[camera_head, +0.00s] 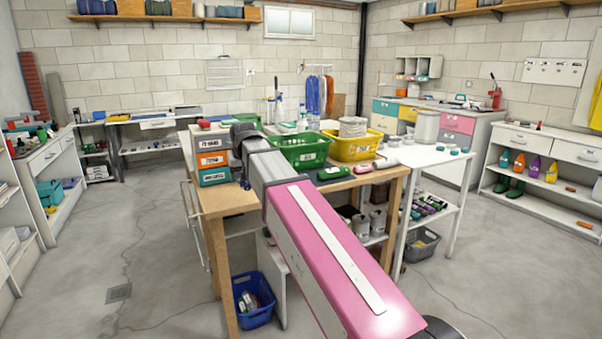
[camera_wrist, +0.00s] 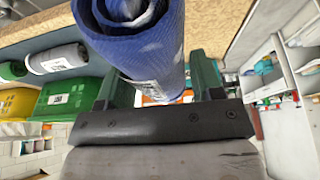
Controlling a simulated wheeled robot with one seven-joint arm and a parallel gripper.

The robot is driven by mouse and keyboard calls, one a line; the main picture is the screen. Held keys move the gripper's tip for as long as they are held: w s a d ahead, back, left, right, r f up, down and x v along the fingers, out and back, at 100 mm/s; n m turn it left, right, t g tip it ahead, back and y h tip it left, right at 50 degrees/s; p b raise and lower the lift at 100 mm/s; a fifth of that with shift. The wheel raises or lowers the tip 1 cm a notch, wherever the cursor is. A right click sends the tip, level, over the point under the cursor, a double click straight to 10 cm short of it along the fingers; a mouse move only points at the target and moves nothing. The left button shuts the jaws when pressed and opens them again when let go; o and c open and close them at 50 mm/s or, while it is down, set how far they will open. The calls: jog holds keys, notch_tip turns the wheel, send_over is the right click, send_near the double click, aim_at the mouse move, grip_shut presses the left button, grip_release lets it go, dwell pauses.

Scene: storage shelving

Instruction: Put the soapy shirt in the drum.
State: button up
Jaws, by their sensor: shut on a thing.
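A rolled blue cloth with pale, foam-like patches (camera_wrist: 140,45), which looks like the soapy shirt, fills the upper middle of the wrist view. My gripper (camera_wrist: 160,85) is shut on it, with a dark green finger on each side. A white label shows on the roll's side. In the head view my pink arm reaches over the wooden table, and its far end hides the fingers and the shirt. I cannot make out the drum for certain; a white cylindrical container (camera_head: 425,127) stands at the back right of the table area.
A green basket (camera_head: 301,155) and a yellow basket (camera_head: 351,150) stand on the wooden table (camera_head: 213,201). Stacked labelled boxes (camera_head: 213,160) stand left of them. A blue crate (camera_head: 254,316) is on the floor below. The floor at the left is clear.

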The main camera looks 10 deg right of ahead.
jog(key=a, duration=0.1)
jog(key=a+r, duration=0.1)
jog(key=shift+w+a+r, duration=0.25)
jog(key=shift+w+a, duration=0.05)
jog(key=shift+w, duration=0.1)
send_over(245, 193)
notch_tip(245, 193, down, 7)
jog(key=shift+a+r, duration=0.1)
jog(key=shift+f, duration=2.05)
jog(key=shift+f, duration=0.15)
jog(key=o, duration=1)
